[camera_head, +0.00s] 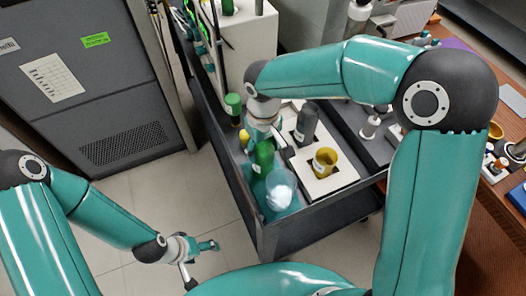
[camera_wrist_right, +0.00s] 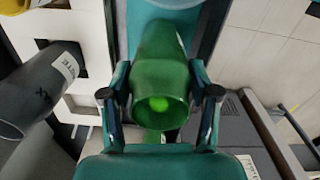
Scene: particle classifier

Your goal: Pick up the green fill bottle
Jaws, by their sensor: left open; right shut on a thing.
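The green fill bottle (camera_head: 263,156) stands near the front left end of the dark cart, beside a white holder tray. My right gripper (camera_head: 268,136) is shut on it, partly hiding its upper part in the head view. In the right wrist view the green bottle (camera_wrist_right: 160,68) sits between the two fingers of my right gripper (camera_wrist_right: 160,95), its open round mouth facing the camera. I cannot tell whether its base touches the cart. My left gripper (camera_head: 203,262) is open and empty, low over the floor left of the cart.
The white tray (camera_head: 336,182) holds a dark grey bottle (camera_head: 306,122) and a yellow cup (camera_head: 325,160), close to the right of the green bottle. A clear bluish container (camera_head: 279,188) stands just in front. A green-capped bottle (camera_head: 233,106) stands behind. Floor left of the cart is clear.

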